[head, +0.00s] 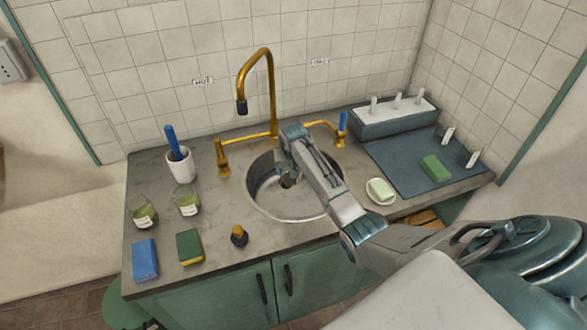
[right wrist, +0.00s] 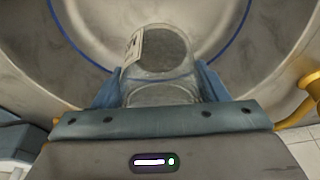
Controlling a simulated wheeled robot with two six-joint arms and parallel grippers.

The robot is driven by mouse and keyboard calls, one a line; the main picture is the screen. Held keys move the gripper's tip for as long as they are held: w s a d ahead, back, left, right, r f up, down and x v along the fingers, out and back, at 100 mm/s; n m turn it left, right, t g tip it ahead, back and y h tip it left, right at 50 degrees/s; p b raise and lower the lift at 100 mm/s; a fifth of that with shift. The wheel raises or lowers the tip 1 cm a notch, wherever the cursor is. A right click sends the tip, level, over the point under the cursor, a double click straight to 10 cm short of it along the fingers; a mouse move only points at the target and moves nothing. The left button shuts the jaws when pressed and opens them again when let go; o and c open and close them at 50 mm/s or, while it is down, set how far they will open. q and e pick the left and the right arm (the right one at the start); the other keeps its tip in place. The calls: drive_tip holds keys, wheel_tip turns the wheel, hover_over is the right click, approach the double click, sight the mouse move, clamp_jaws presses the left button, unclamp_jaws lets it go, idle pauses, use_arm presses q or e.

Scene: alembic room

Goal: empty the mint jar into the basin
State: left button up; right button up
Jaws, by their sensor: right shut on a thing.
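My right gripper (right wrist: 158,88) is shut on a clear glass jar (right wrist: 160,70) with a white label, its two fingers on either side of it. The jar is over the basin in the right wrist view and looks grey inside, with no green visible; the label is unreadable. In the head view my right gripper (head: 288,181) is inside the round metal basin (head: 265,202), and my own wrist hides most of the jar. Two labelled glass jars with green contents, a left one (head: 145,216) and a right one (head: 188,204), stand on the counter. My left gripper is out of view.
A brass faucet (head: 256,62) rises behind the basin. A white cup with a blue brush (head: 180,165), a blue sponge (head: 145,260), a green-yellow sponge (head: 190,247) and a small dark bottle (head: 239,236) are left. A soap dish (head: 380,192) and rack (head: 395,118) are right.

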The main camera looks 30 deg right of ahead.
drive_tip(key=shift+w+a+r+p, duration=0.2)
drive_tip(key=shift+a+r+p, duration=0.25)
drive_tip(key=shift+r+p, duration=0.3)
drive_tip(key=shift+w+a+r+p, duration=0.15)
drive_tip(key=shift+a+r+p, duration=0.4)
drive_tip(key=shift+r, duration=0.3)
drive_tip(key=shift+d, duration=0.2)
drive_tip(key=shift+t+y+p, duration=0.3)
drive_tip(key=shift+f+t+y, duration=0.15)
drive_tip(key=shift+t+y, duration=0.15)
drive_tip(key=shift+y, duration=0.3)
drive_tip(key=shift+t+y, duration=0.3)
drive_tip(key=shift+y, duration=0.1)
drive_tip(key=shift+a, duration=0.1)
drive_tip(key=shift+m+t+y, duration=0.3)
drive_tip(key=shift+y, duration=0.2)
drive_tip(key=shift+w+a+r+t+y, duration=0.2)
drive_tip(key=shift+r+t+y, duration=0.25)
drive_tip(key=shift+y, duration=0.35)
drive_tip(key=shift+a+r+t+b, duration=0.15)
drive_tip(key=shift+t+b, duration=0.1)
drive_tip(key=shift+b, duration=0.05)
